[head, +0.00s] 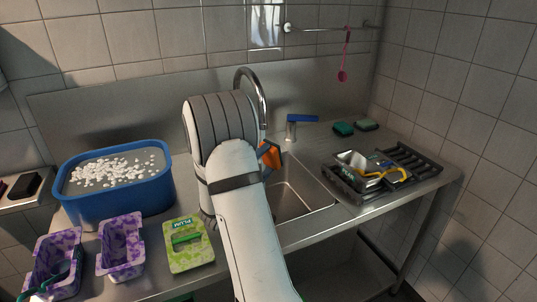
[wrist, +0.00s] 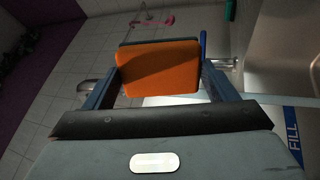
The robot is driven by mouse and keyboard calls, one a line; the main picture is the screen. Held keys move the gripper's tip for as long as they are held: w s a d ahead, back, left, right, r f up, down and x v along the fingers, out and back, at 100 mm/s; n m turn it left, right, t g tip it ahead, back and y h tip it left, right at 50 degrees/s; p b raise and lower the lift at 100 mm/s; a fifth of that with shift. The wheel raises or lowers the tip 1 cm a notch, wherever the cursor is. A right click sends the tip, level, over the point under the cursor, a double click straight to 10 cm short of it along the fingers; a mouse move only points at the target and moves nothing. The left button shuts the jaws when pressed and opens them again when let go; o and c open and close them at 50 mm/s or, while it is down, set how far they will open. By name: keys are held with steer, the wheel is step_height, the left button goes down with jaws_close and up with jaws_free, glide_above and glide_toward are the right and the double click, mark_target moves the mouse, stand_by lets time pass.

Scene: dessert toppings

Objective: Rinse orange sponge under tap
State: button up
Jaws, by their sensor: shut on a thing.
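The orange sponge (head: 271,156) shows just right of my arm in the head view, above the left side of the sink basin (head: 297,192). In the wrist view the sponge (wrist: 160,72) sits between the two fingers of my gripper (wrist: 157,82), which is shut on it. My arm hides most of the gripper in the head view. The chrome tap (head: 262,88) arches behind my arm; its outlet is hidden or too small to tell. A blue lever (head: 300,118) stands right of the tap. I cannot see any water running.
A blue tub (head: 118,198) with white pieces floating stands left. Purple patterned containers (head: 120,247) and a green PLUM package (head: 188,246) are at the front left. A black rack (head: 410,165) with a metal container is right of the sink. Two green sponges (head: 343,128) lie behind it.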

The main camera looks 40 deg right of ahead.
steer(key=s, duration=0.1)
steer(key=s+a+b, duration=0.1)
steer(key=s, duration=0.1)
steer(key=s+a+b, duration=0.1)
steer(key=s, duration=0.1)
steer(key=shift+a, duration=0.2)
stand_by(1.3)
steer(key=s+a+r, duration=0.2)
steer(key=s+r, duration=0.2)
steer(key=shift+s+p, duration=0.25)
steer(key=shift+p, duration=0.1)
stand_by(0.6)
